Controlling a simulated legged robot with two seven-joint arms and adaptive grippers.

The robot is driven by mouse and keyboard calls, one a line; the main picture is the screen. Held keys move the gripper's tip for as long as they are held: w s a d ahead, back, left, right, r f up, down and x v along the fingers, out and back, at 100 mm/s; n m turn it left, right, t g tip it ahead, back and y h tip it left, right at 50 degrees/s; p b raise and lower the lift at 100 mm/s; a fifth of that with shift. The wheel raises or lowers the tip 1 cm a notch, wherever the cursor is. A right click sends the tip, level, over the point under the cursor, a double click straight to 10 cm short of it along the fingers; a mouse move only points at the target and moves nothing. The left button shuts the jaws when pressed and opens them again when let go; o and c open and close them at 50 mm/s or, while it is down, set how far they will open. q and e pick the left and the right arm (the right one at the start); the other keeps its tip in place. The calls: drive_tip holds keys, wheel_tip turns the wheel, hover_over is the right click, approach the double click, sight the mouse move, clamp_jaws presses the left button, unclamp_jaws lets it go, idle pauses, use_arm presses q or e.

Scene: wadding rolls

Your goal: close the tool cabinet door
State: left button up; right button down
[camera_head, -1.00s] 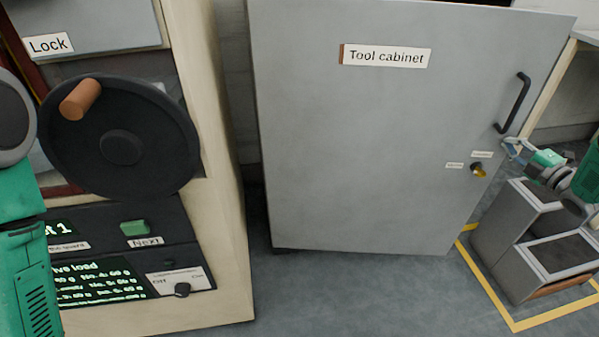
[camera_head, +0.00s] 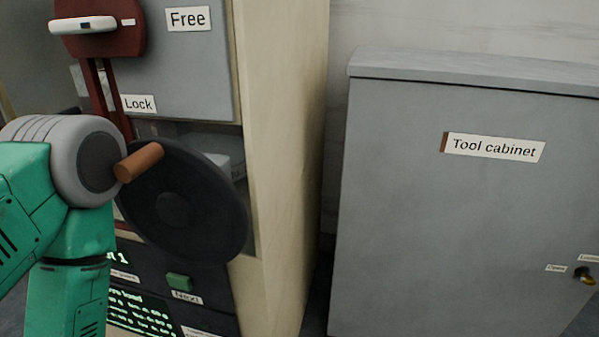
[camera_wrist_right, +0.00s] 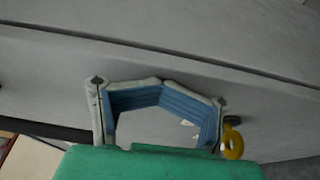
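The grey tool cabinet door (camera_head: 440,220) fills the right of the head view, under the cabinet's top edge. It looks shut or nearly so there; its right edge and handle are outside that view. A brass key or lock (camera_head: 584,275) sits between small labels at the right. In the right wrist view, my right gripper (camera_wrist_right: 162,88) has its fingertips together, with nothing seen between the fingers. It is close to the grey door surface (camera_wrist_right: 270,130), beside the yellow key (camera_wrist_right: 232,142). A dark bar, probably the handle (camera_wrist_right: 45,129), is at the left. My left gripper is out of view.
A cream machine (camera_head: 285,150) stands left of the cabinet, with a black handwheel (camera_head: 180,205), a red lever (camera_head: 100,40) and a green button (camera_head: 179,282). My left arm is in front of it. A narrow dark seam (camera_wrist_right: 160,46) crosses the right wrist view.

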drive_tip(key=s+d, duration=0.1)
drive_tip(key=s, duration=0.6)
drive_tip(key=shift+s+d+f, duration=0.2)
drive_tip(key=shift+s+f, duration=0.05)
drive_tip(key=shift+s, duration=0.15)
drive_tip(key=shift+a, duration=0.1)
